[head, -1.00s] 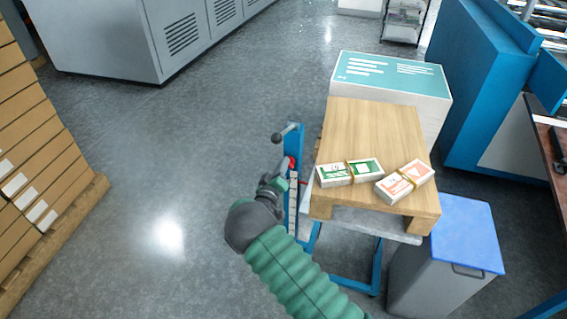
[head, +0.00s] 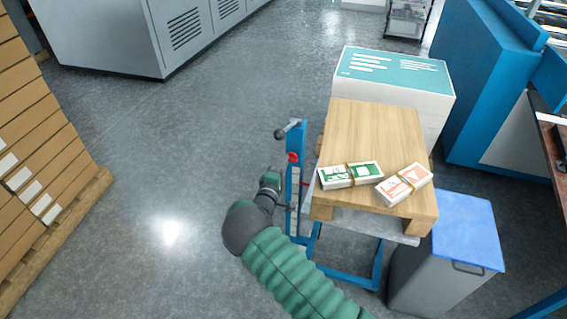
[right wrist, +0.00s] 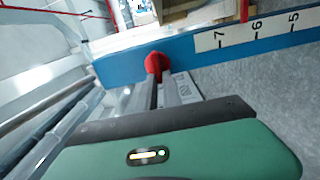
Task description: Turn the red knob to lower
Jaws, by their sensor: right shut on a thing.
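The red knob (head: 292,157) sits on the blue upright post (head: 304,140) of the lift stand. In the right wrist view the red knob (right wrist: 156,62) is at the tips of my right gripper's dark fingers. My right gripper (head: 276,172) is left of the post in the head view, and is shut on the knob; the exact contact is hard to see from the head. In the right wrist view my right gripper (right wrist: 164,84) points at the blue post (right wrist: 230,40). My left gripper is not in view.
The post carries a white number scale (right wrist: 255,27). Beside it, a wooden pallet (head: 375,130) bears two banded card stacks (head: 350,174). A grey bin with a blue lid (head: 455,225) stands right. Cartons (head: 35,130) are stacked at left. The floor between is open.

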